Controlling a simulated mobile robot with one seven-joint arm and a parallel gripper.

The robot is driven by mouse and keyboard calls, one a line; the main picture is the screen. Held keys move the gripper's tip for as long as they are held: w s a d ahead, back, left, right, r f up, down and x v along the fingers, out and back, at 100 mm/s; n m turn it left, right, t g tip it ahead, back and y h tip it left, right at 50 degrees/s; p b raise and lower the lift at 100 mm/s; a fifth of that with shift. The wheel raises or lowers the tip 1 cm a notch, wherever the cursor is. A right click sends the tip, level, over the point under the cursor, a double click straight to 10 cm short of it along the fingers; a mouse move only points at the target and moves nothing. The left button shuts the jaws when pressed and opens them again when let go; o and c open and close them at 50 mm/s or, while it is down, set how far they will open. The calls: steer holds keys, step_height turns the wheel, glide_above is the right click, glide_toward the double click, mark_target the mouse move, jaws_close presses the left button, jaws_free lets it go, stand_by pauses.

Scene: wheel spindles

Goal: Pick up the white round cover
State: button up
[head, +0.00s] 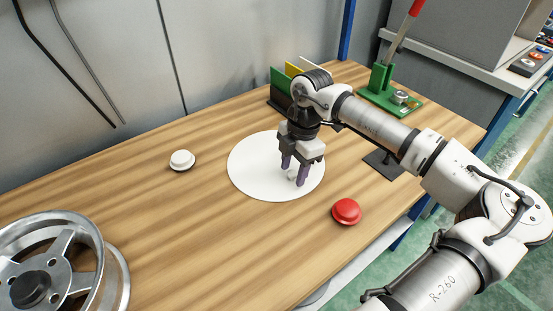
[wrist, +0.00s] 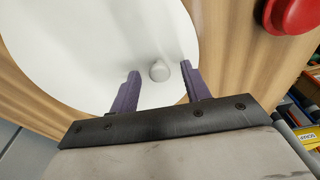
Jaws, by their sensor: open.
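A large flat white round cover (head: 252,178) lies on the wooden table in the head view. It fills much of the upper part of the wrist view (wrist: 70,60). A small pale knob (wrist: 159,71) stands up from it. My gripper (head: 293,176) points down over the right part of the cover, with its purple fingers apart and nothing held. In the wrist view my gripper (wrist: 160,69) has one finger on either side of the knob. Whether the fingers touch the knob or cover cannot be told.
A small white domed cap (head: 182,160) sits left of the cover, and a red one (head: 346,211) at its lower right. A metal wheel (head: 50,265) is at the lower left. A rack (head: 285,90) and a green fixture (head: 390,98) stand at the back. The table's middle front is clear.

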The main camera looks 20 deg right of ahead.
jaws_close()
stand_by(0.3)
